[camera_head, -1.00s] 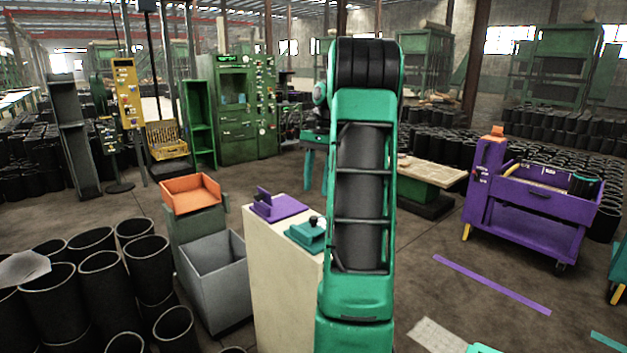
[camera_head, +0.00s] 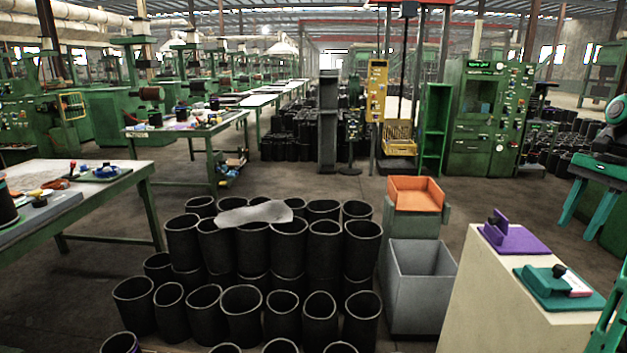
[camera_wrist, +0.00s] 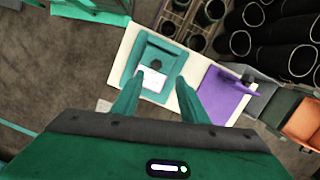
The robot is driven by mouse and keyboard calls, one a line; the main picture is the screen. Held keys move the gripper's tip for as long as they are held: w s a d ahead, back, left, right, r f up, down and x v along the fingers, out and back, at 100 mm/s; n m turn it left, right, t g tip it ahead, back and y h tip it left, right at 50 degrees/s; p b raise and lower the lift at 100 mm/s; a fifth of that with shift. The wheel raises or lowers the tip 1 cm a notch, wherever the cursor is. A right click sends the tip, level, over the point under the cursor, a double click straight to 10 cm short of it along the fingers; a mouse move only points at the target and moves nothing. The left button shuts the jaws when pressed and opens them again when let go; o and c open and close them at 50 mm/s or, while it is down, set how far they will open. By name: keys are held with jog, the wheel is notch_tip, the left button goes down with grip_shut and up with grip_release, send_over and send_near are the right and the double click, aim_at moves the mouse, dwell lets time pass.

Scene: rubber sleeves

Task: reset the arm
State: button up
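My gripper (camera_wrist: 152,97) shows in the wrist view, its two teal fingers apart with nothing held between them. It hangs above a cream stand (camera_wrist: 187,92). On the stand lie a teal fixture (camera_wrist: 136,81) with a black knob and a white label, and a purple fixture (camera_wrist: 221,93). The head view shows the same cream stand (camera_head: 520,300), teal fixture (camera_head: 548,283) and purple fixture (camera_head: 513,238) at the lower right.
Several black rubber sleeves (camera_head: 271,250) stand stacked left of a grey bin (camera_head: 419,290) and an orange tray (camera_head: 415,193). A green worktable (camera_head: 75,195) with tools is at the left. Open floor lies between the worktable and the sleeves.

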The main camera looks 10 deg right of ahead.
jog(key=s+a+f+n+h, duration=0.1)
jog(key=s+a+n, duration=0.15)
jog(key=a, duration=0.75)
jog(key=s+a+n, duration=0.1)
jog(key=a+n, duration=0.2)
jog(key=a, duration=0.7)
jog(key=s+a+f+n, duration=0.2)
jog(key=s+a+f, duration=0.2)
jog(key=s, duration=0.4)
jog(key=s+a+f+n+h, duration=0.1)
jog(key=s+a+f+n, duration=0.2)
jog(key=s+a+f, duration=0.2)
jog(key=s+a, duration=0.2)
jog(key=s, duration=0.1)
jog(key=shift+s+f, duration=0.15)
jog(key=shift+f, duration=0.15)
jog(key=shift+n, duration=0.25)
jog(key=shift+c, duration=0.6)
jog(key=shift+c, duration=0.5)
